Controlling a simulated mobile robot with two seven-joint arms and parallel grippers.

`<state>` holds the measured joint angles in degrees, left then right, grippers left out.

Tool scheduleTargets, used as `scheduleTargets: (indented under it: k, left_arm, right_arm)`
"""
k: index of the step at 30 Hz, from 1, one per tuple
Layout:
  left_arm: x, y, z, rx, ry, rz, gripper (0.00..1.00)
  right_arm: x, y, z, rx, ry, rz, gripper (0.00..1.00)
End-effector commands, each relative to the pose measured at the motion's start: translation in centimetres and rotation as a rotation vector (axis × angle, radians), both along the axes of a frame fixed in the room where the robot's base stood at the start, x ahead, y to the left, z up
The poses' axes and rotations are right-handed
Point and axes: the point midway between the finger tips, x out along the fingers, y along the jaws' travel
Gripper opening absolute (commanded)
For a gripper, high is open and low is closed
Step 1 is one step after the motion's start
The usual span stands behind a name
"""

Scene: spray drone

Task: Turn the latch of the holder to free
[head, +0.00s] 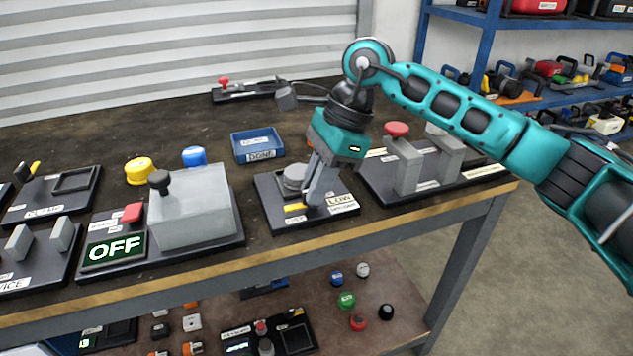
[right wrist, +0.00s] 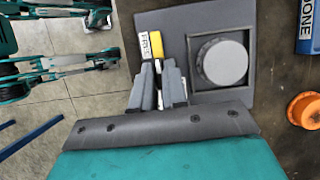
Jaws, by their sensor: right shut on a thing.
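The holder (head: 345,208) is a dark square plate near the table's front edge. A grey round piece (head: 292,177) sits in its square seat, also seen from above in the right wrist view (right wrist: 223,62). A FREE label (right wrist: 151,44) is on the plate beside a yellow piece (right wrist: 153,57); a LOCK label (head: 340,199) is at the plate's right. My right gripper (head: 315,203) points down onto the plate, right of the round piece, shut on the latch. Its fingers (right wrist: 158,86) hide most of the latch, with yellow showing beyond their tips. My left gripper is out of view.
A blue DONE tray (head: 258,146) stands behind the holder. To the left are a grey box (head: 192,212) and an OFF display (head: 114,249). To the right, grey posts (head: 405,168) and a red knob (head: 396,129) stand close to my right gripper.

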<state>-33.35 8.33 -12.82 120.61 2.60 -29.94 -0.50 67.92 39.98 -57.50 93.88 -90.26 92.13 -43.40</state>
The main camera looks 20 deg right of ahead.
Motion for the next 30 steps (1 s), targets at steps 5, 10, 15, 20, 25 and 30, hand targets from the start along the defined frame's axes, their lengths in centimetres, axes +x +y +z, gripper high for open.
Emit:
scheduleTargets:
  k: [5,10,15,20,25,30]
  left_arm:
    - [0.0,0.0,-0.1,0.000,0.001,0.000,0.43]
    - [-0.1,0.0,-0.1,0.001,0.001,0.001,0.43]
    - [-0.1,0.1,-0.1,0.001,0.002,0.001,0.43]
    - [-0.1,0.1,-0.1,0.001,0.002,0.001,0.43]
    - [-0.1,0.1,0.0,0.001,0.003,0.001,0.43]
    - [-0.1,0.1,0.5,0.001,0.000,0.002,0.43]
  right_arm:
    - [-0.2,0.0,-0.3,-0.006,0.006,0.007,0.00]
    - [-0.2,0.0,-0.3,-0.006,0.006,0.007,0.17]
    - [-0.1,0.0,-0.2,-0.004,0.005,0.004,0.33]
    - [-0.1,0.0,-0.1,-0.003,0.002,0.003,0.38]
    - [0.0,-0.1,0.1,-0.002,0.000,0.001,0.38]
    - [0.1,-0.8,2.2,-0.001,-0.002,0.000,0.38]
